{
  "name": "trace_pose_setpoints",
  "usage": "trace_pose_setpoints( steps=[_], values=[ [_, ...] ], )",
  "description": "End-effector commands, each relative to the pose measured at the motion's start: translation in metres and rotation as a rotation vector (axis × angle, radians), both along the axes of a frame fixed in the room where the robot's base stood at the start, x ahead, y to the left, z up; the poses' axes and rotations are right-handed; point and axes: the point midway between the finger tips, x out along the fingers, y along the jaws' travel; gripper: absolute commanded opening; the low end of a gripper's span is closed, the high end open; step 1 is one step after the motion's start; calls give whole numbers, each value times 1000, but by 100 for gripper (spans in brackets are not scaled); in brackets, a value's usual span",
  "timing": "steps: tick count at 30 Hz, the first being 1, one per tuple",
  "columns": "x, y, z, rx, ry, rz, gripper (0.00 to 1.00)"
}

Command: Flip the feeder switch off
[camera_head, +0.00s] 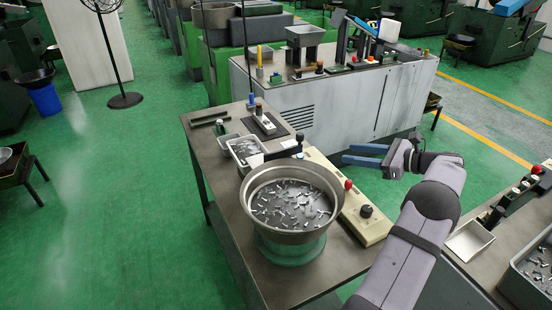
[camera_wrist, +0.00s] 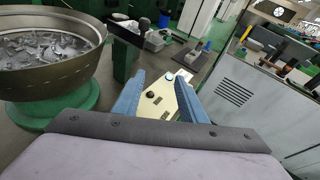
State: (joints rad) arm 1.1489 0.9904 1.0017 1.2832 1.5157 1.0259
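A long cream control box (camera_head: 375,231) lies along the right side of the bench, beside the feeder bowl (camera_head: 252,212). A red knob (camera_head: 348,184) and a black knob (camera_head: 366,211) stand on it. I cannot tell which control is the feeder switch. My gripper (camera_head: 347,154) has two blue fingers, open and empty, above and to the right of the box's far part. In the wrist view the box (camera_wrist: 160,108) shows between the spread fingers (camera_wrist: 160,78), with a dark round control (camera_wrist: 151,95) and a pale button (camera_wrist: 168,76). Nothing touches the fingers.
The bowl holds many small metal parts and stands close to the box. Trays (camera_head: 244,147) and a small black-and-white device (camera_head: 266,124) sit at the bench's far end. A grey cabinet (camera_head: 345,100) stands behind. Another bench with a tray (camera_head: 468,240) is at the right.

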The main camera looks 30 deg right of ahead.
Motion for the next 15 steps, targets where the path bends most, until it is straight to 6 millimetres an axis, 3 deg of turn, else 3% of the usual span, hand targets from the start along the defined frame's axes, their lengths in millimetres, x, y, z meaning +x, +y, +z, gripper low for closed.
trace_pose_setpoints(
  steps=[1, 6, 13, 15],
  values=[
    [1, 4, 14, -9, -14, 14, 38],
    [2, 17, 41, -41, -59, 58, 38],
    [13, 52, 62, -115, -57, 142, 38],
    [17, 64, 60, -139, -39, 169, 38]
  ],
)
